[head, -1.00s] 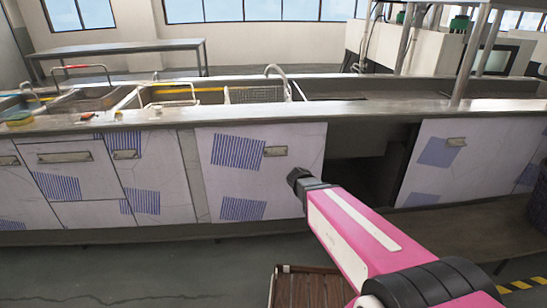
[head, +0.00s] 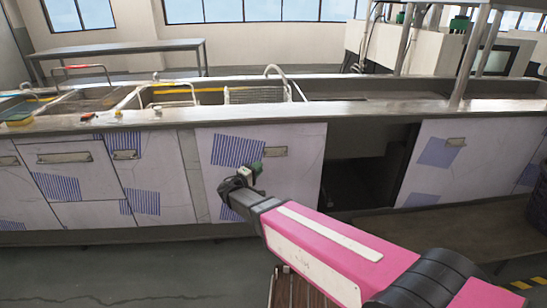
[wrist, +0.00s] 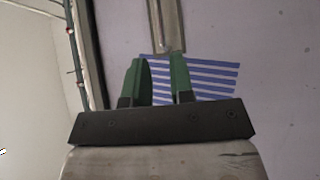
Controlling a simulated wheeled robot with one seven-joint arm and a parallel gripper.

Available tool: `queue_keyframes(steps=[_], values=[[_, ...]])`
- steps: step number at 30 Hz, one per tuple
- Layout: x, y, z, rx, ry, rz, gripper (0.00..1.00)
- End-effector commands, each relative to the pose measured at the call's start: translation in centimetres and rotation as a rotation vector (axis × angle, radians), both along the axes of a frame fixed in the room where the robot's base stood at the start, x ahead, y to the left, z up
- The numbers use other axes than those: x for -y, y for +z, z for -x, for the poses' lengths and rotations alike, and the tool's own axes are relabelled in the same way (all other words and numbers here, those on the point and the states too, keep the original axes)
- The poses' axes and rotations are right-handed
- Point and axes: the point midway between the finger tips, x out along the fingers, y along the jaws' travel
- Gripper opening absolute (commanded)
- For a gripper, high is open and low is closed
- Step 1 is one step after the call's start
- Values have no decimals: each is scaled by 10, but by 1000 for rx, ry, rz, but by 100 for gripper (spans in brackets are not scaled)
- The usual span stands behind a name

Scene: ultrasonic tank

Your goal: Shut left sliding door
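The left sliding door (head: 298,185) is a pale panel with blue striped patches in the tank's front, with an open dark gap to its right. Its metal bar handle (head: 275,151) is near the panel's top right. In the wrist view the handle (wrist: 166,25) lies ahead of the fingers, at the top of the picture. My gripper (head: 252,170) is in front of this door, just left of and below the handle. In the wrist view its two green fingers (wrist: 159,80) are apart with nothing between them; the door's striped patch shows behind.
The dark opening (head: 360,175) lies between the left door and the right panel (head: 440,165). A steel counter (head: 250,114) with sinks and wire baskets runs above. A brown slatted wooden thing (head: 290,290) is on the floor below my arm.

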Motion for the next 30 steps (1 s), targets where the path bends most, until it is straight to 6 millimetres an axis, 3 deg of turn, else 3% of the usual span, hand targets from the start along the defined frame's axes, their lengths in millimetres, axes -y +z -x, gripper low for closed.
queue_keyframes(steps=[18, 30], values=[[52, 11, -76, -1, -3, -1, 22], [60, 13, -87, -1, -1, 0, 22]])
